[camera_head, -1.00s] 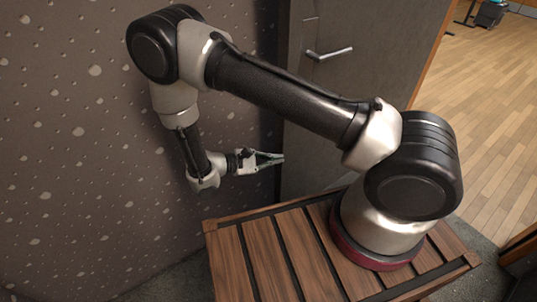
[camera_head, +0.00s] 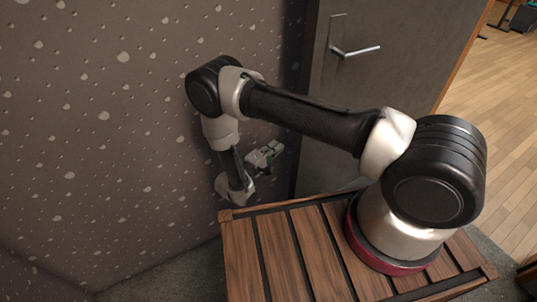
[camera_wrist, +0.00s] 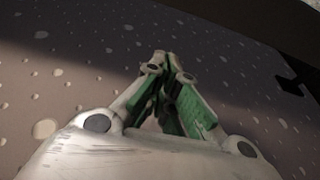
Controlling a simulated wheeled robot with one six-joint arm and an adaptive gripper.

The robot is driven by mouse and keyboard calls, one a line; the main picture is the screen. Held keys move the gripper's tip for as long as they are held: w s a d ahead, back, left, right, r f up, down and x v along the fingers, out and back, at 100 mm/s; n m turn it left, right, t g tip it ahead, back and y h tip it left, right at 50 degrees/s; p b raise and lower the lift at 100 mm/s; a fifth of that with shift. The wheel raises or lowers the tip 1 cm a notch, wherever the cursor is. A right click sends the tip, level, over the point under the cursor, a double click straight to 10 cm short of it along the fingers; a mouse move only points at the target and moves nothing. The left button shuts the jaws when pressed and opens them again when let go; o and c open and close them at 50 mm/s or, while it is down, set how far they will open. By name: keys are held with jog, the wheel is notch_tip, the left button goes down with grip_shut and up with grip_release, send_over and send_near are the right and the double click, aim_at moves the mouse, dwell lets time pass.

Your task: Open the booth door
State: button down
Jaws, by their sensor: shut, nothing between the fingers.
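The booth door (camera_head: 385,95) is a dark grey panel right of the speckled wall, with a silver lever handle (camera_head: 358,51) on a plate near its left edge. My gripper (camera_head: 275,148) is in front of the wall, left of the door and well below the handle, apart from both. In the wrist view my gripper (camera_wrist: 166,62) has its green-padded fingers drawn together at the tips, with nothing seen between them. The door's lower part is hidden behind my arm and the slatted wooden top.
The speckled wall (camera_head: 90,150) stands close behind and left of my arm. A wooden floor (camera_head: 500,110) lies open beyond the door's right edge. A dark object (camera_head: 522,17) stands far off at the top right.

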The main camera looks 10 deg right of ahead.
jog(key=shift+s+d, duration=0.3)
jog(key=shift+d, duration=0.35)
jog(key=shift+s+d, duration=0.3)
jog(key=shift+d, duration=0.4)
jog(key=shift+s+d, duration=0.3)
jog(key=shift+d, duration=0.35)
